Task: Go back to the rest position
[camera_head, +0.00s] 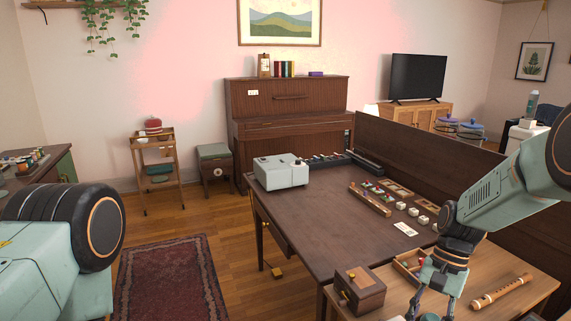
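My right arm comes in from the right. Its gripper (434,307) points down at the bottom edge over the light wooden table, beside a small open tray (402,262) of coloured pieces. Its fingers are spread, with nothing seen between them; the tips are at or past the picture's edge. My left arm shows only as a large pale green link with a black joint at the lower left. The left gripper is out of view.
A brown wooden box (360,289) and a wooden recorder (502,291) lie either side of the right gripper. Behind stands a dark table (312,221) with a white device (281,171), a game rack and cards. Open floor with a red rug (168,280) lies left.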

